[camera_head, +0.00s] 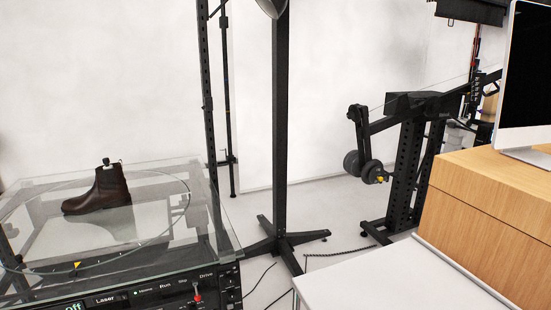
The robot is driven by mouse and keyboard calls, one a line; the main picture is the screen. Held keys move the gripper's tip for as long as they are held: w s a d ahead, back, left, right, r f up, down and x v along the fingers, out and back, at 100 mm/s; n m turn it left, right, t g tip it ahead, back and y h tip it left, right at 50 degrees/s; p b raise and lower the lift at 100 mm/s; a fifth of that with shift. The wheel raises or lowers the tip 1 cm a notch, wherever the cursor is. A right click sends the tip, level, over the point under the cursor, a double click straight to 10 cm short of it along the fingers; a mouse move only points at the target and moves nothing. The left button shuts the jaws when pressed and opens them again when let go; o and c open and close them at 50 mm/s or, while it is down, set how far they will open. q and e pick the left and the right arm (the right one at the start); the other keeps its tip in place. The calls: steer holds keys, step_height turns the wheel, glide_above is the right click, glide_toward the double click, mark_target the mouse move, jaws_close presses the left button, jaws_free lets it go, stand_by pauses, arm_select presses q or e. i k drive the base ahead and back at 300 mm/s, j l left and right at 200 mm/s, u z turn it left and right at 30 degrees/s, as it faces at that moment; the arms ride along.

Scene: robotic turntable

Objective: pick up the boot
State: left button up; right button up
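A dark brown ankle boot (101,192) stands upright on the glass top of the turntable (216,212) at the left of the head view. Its toe points left and its shaft is on the right. A small dark piece shows at the top of the shaft. A circle outline with a yellow mark surrounds the boot on the glass. Neither of my grippers shows in this view.
A control panel (172,290) with buttons and a red knob fronts the turntable. A black stand (281,120) rises in the middle. A black rig (408,170) stands at the right. A white surface (385,280) and a wooden cabinet (495,195) with a monitor (527,80) fill the right foreground.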

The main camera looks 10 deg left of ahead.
mark_target(109, 187)
steer(key=u, duration=1.35)
steer(key=z, duration=0.25)
